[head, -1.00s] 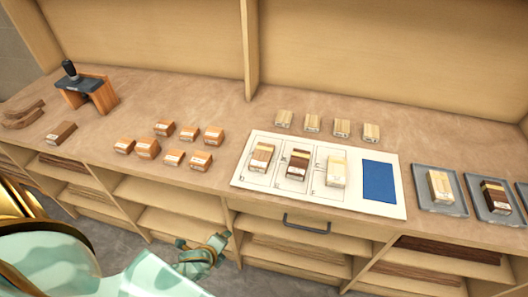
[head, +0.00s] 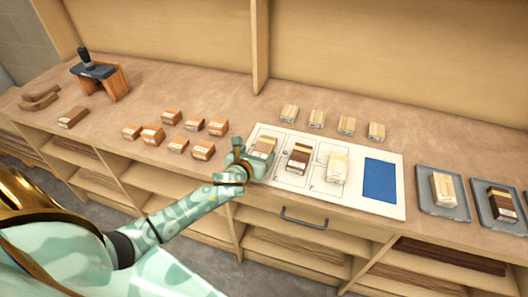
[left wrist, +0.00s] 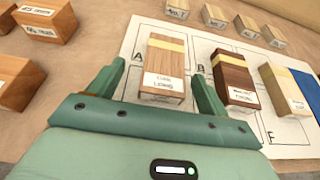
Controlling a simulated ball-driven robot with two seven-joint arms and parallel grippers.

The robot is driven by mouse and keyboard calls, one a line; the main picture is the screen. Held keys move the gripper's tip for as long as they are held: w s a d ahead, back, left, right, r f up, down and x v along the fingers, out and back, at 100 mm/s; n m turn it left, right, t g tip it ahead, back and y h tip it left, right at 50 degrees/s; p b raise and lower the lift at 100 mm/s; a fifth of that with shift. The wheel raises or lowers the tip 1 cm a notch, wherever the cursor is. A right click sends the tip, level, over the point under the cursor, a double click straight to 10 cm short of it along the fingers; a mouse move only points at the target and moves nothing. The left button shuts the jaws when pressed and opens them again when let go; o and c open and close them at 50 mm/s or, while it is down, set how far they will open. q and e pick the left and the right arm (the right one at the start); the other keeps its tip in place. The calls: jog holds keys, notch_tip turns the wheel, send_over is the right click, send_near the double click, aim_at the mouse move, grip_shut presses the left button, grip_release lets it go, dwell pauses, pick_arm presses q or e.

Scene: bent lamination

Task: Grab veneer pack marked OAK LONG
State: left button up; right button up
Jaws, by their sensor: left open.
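An orange-brown veneer pack (head: 264,146) with a pale band sits on the first outlined space of a white board (head: 376,206). In the left wrist view this pack (left wrist: 166,66) stands by the letter A, and its label's second word looks like LONG; the first word is too blurred to be sure of. My left gripper (head: 250,160) is open at the front of this pack. In the left wrist view its two fingers (left wrist: 160,88) are spread to either side of the pack's near end, with nothing gripped. My right gripper is not in view.
A dark brown pack (head: 299,157) and a pale pack (head: 337,167) stand to the right on the board, beside a blue rectangle (head: 380,180). The dark pack is close to my right-hand finger in the wrist view. Several orange blocks (head: 152,135) lie left; grey trays (head: 443,209) stand right.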

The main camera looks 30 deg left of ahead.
aim_at(263, 147)
pick_arm(q)
jog(key=x, duration=0.1)
jog(key=b+x, duration=0.1)
jog(key=x, duration=0.2)
jog(key=shift+w+d+b, duration=0.3)
jog(key=shift+w+b, duration=0.05)
jog(key=shift+w, duration=0.1)
jog(key=shift+w+a+f, duration=0.1)
jog(key=shift+w, duration=0.3)
jog(key=shift+s, duration=0.1)
jog(key=shift+c, duration=0.6)
jog(key=c, duration=1)
